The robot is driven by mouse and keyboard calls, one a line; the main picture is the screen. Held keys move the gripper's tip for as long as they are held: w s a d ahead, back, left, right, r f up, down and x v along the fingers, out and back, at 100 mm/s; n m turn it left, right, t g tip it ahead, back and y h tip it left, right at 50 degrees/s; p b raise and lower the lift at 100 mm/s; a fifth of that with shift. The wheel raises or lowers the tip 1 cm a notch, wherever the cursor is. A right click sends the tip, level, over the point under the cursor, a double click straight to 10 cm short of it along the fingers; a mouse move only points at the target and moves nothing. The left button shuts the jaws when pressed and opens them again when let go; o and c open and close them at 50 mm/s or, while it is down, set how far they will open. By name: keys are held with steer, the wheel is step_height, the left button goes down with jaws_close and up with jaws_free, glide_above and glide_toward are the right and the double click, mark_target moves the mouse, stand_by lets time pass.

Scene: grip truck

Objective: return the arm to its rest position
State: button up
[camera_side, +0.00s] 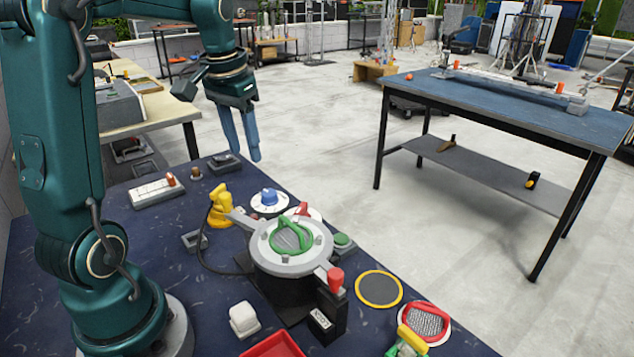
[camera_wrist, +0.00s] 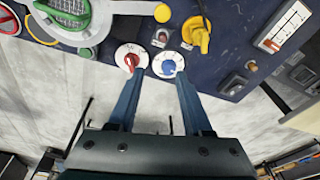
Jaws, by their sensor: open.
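My gripper (camera_side: 243,152) hangs at the upper left of the side view, its two blue fingers pointing down and apart. It is open and empty, raised by the far edge of the dark blue worktop (camera_side: 130,235). In the wrist view my gripper (camera_wrist: 160,82) shows its fingers spread, with nothing between them. Beyond the fingertips are a white dial with a blue knob (camera_wrist: 169,67) and a white dial with a red knob (camera_wrist: 131,60). The rest position itself is not marked in either view.
A round grey fixture with a green handle (camera_side: 291,236) stands mid-worktop. Beside it are a yellow tool (camera_side: 220,208), a red lever (camera_side: 335,279) and a yellow-rimmed disc (camera_side: 379,289). A separate blue table (camera_side: 480,100) stands right. Open floor lies between.

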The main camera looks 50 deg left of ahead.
steer(key=s+d+f+m+t, duration=0.1)
steer(key=s+d+t, duration=0.1)
steer(key=s+d, duration=0.3)
steer(key=s+d+m+t+h, duration=0.1)
steer(key=s+d, duration=0.4)
steer(key=d, duration=0.7)
steer(key=shift+f+m+t, duration=0.35)
steer(key=shift+m+t, duration=0.15)
steer(key=shift+m, duration=0.2)
steer(key=shift+a, duration=0.1)
steer(key=shift+c, duration=0.2)
